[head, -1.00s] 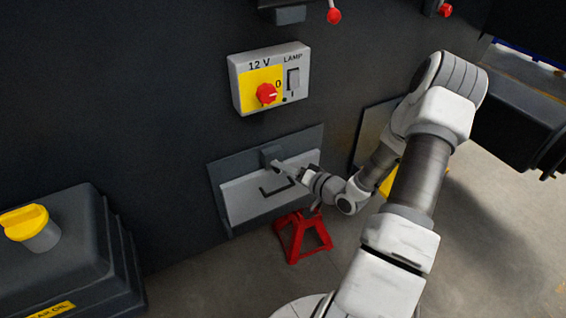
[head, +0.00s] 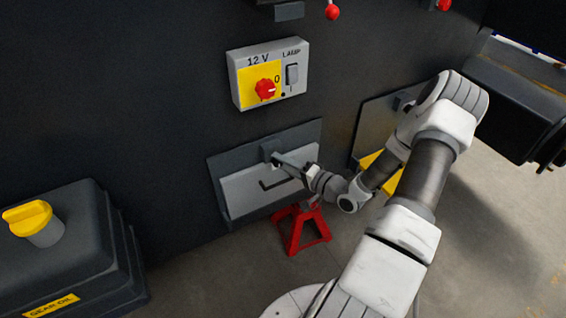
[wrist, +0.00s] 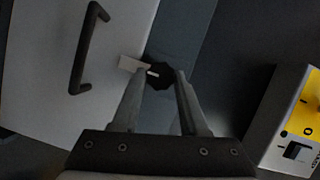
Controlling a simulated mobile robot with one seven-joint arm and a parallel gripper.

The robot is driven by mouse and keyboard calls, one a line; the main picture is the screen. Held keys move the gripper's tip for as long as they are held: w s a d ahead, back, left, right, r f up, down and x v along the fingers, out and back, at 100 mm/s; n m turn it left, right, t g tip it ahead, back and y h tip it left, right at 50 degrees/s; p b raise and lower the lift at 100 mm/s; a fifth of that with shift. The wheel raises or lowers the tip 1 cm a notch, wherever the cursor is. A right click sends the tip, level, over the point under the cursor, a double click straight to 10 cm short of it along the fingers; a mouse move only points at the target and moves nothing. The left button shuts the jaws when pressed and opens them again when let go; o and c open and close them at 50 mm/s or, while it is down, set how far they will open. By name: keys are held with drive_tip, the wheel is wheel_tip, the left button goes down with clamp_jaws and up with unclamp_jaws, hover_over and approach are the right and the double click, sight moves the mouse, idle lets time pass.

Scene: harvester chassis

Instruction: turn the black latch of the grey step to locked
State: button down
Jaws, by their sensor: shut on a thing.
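The grey step (head: 240,193) is a light grey panel with a black bar handle (head: 268,185), set in a darker grey frame on the chassis wall. In the wrist view the step (wrist: 45,95) fills the left side. The black latch (wrist: 160,77) is a dark, many-sided knob with a small white mark, at the step's edge by the frame. My gripper (wrist: 161,76) has one finger on each side of the latch and is shut on it. In the head view my gripper (head: 276,158) reaches the step's top edge and the latch cannot be made out there.
A switch box (head: 268,73) with a red knob sits on the wall above the step. A red stand (head: 300,228) is on the floor below my wrist. A gear oil tank (head: 70,245) with a yellow cap stands at left. Another panel (head: 378,128) is right of the step.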

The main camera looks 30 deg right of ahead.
drive_tip(key=shift+c, duration=2.2)
unclamp_jaws()
drive_tip(key=p+v, duration=0.1)
drive_tip(key=v, duration=1.6)
drive_tip(key=shift+s+r+p, duration=0.15)
drive_tip(key=shift+r+p, duration=0.05)
drive_tip(key=shift+p, duration=0.1)
